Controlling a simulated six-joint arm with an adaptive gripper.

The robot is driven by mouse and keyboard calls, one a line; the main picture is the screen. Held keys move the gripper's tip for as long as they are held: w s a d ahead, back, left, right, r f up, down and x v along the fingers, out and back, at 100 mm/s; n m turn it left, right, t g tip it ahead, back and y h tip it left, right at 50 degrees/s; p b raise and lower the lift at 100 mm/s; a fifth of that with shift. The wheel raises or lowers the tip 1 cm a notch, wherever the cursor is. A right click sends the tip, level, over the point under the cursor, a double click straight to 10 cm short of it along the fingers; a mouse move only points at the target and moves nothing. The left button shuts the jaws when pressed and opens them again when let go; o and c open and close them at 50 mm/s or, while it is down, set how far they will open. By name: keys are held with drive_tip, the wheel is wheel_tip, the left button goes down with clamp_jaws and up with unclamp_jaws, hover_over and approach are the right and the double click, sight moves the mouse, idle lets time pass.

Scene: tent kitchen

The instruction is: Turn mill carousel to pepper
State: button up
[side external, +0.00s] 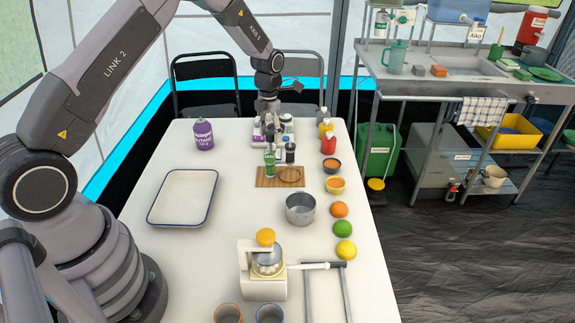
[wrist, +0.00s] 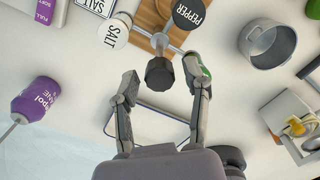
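The mill carousel has a dark knob (wrist: 160,74) at its middle, with light arms reaching out from it. In the wrist view, the mill lidded SALT (wrist: 117,30) is up and left of the knob. The mill lidded PEPPER (wrist: 190,13) is up and right. A green mill (wrist: 204,72) is partly hidden behind the right finger; it also shows in the side view (side external: 270,165), beside a dark mill (side external: 290,153). My gripper (wrist: 160,68) is open, one finger on each side of the knob, with gaps showing. In the side view my gripper (side external: 269,126) points down over the carousel.
A wooden board (side external: 263,182) lies at the carousel's near side. A steel pot (side external: 300,209), bowls, fruit and bottles line the right. A purple bottle (side external: 203,135) and a blue-rimmed tray (side external: 182,198) stand left. Bare table lies between tray and board.

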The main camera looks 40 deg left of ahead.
drive_tip(key=shift+r, duration=0.1)
wheel_tip(320, 180, up, 12)
idle(0.6)
